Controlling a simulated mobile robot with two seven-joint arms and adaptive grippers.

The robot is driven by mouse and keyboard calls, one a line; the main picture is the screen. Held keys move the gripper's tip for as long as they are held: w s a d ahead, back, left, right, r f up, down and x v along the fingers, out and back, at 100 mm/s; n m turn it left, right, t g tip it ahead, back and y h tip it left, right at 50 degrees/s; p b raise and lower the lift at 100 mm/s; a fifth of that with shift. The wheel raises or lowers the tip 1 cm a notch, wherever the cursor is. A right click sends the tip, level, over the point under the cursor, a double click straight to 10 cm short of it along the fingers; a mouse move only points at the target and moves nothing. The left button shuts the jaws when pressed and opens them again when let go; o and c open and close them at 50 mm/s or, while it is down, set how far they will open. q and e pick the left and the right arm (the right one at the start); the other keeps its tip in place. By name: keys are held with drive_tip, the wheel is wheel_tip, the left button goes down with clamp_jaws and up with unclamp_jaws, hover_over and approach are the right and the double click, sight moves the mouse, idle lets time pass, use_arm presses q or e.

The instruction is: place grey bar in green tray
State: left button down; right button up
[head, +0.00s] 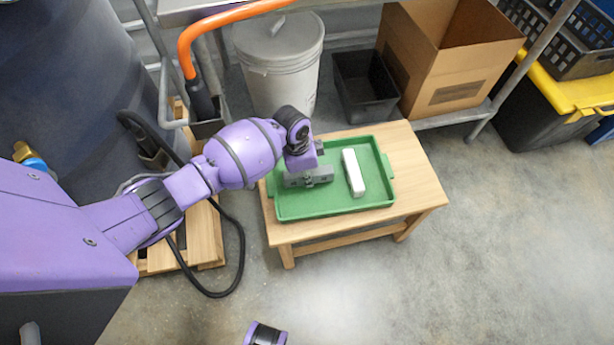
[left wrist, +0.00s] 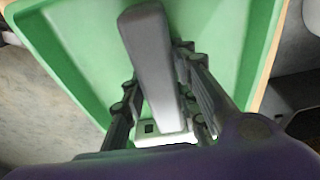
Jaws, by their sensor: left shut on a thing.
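The green tray (head: 330,205) lies on a small wooden table. A white bar (head: 354,172) lies in its right half. My left gripper (head: 308,176) is over the left half of the tray, shut on the grey bar (head: 323,174). In the left wrist view, the grey bar (left wrist: 148,45) is between the two fingers of my left gripper (left wrist: 158,88), with the green tray (left wrist: 84,58) behind it. The bar is low, within the tray's outline; I cannot tell whether it touches the tray floor. My right gripper is not in view.
The wooden table (head: 415,175) has bare room right of the tray. Behind it stand a white bucket (head: 280,70), a black bin (head: 365,88) and a cardboard box (head: 440,70). A wooden pallet (head: 205,235) and black cable (head: 240,255) lie left of the table.

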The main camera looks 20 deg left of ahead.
use_arm(q)
drive_tip(key=shift+f, duration=0.75)
drive_tip(key=shift+f, duration=0.1)
drive_tip(key=c, duration=1.4)
unclamp_jaws()
drive_tip(key=shift+f, duration=0.1)
drive_tip(key=r+p, duration=0.1)
drive_tip(key=r, duration=0.2)
drive_tip(key=a+r, duration=0.1)
drive_tip(key=r, duration=0.3)
drive_tip(key=s+r+p, duration=0.1)
drive_tip(key=r, duration=0.3)
drive_tip(key=shift+a+p, duration=0.25)
drive_tip(key=shift+p, duration=0.1)
drive_tip(key=shift+r, duration=0.65)
